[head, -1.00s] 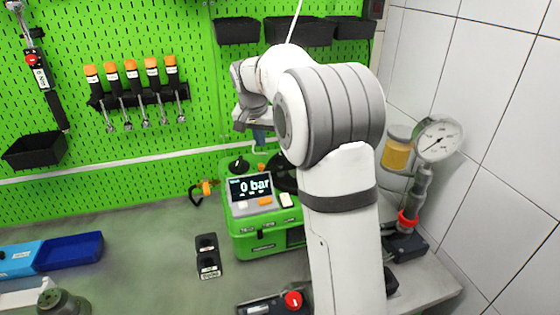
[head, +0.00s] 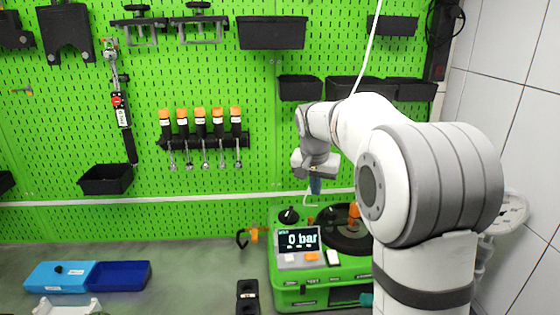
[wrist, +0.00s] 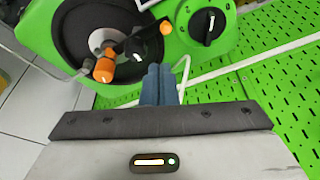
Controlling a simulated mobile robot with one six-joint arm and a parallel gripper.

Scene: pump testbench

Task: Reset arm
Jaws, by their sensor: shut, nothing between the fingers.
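My gripper (head: 316,186) hangs pointing down above the back of the green pump testbench (head: 290,268), in front of the pegboard. In the wrist view its blue fingers (wrist: 159,86) are together, with nothing between them. The testbench's display (head: 299,240) reads 0 bar. Its black round plate with an orange-handled part (wrist: 104,68) and its black knob (wrist: 208,26) show in the wrist view, apart from the fingers. My arm hides the right part of the testbench in the head view.
A green pegboard (head: 230,90) with black bins and several orange-topped tools (head: 200,125) stands behind. A blue tray (head: 120,274) lies on the table at left. A pressure gauge (head: 512,210) is partly hidden at right. The table's middle is mostly clear.

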